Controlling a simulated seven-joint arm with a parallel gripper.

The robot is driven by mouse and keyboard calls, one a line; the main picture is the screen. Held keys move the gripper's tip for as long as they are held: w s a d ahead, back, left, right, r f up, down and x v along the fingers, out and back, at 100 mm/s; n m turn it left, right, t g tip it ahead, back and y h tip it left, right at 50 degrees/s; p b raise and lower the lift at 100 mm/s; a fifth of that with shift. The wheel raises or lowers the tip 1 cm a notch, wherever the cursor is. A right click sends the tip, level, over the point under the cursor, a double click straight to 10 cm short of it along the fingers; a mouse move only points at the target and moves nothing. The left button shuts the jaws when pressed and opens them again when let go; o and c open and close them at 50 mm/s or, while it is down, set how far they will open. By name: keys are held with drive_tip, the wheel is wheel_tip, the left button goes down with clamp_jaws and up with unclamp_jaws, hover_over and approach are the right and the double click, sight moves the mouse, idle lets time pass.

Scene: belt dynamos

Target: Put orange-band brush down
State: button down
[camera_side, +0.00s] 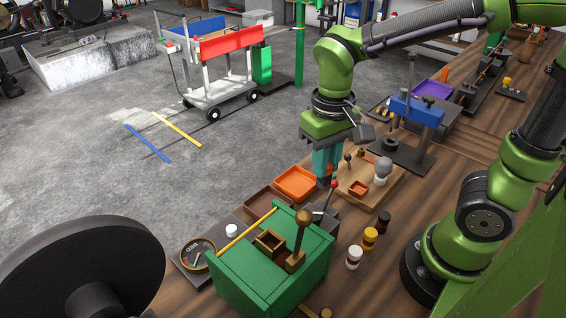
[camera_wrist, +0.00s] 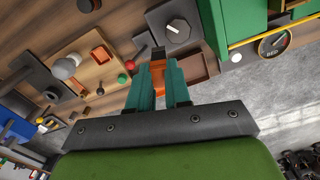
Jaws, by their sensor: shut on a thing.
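My gripper (camera_side: 325,180) has teal fingers and points down over the bench, beside the orange tray (camera_side: 296,183). It also shows in the wrist view (camera_wrist: 158,70), with its fingers close together on a small dark piece (camera_wrist: 158,52), which I take as the orange-band brush. Orange shows between the fingers; I cannot tell whether it is the band or the tray behind.
A green machine (camera_side: 270,265) with an upright lever stands in front. A red-knobbed lever (camera_side: 333,184) is close to my fingers. A wooden board (camera_side: 365,195) with small parts lies to the right. Several small jars (camera_side: 369,238) stand nearby. A blue press (camera_side: 417,110) stands behind.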

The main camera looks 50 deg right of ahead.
drive_tip(key=w+d+f, duration=0.4)
drive_tip(key=w+d, duration=0.3)
drive_tip(key=w, duration=0.2)
drive_tip(key=n, duration=0.3)
hover_over(297, 186)
wheel_tip(297, 186, down, 10)
drive_tip(key=shift+r, duration=0.25)
drive_tip(key=shift+f, duration=0.1)
drive_tip(key=c, duration=1.1)
unclamp_jaws()
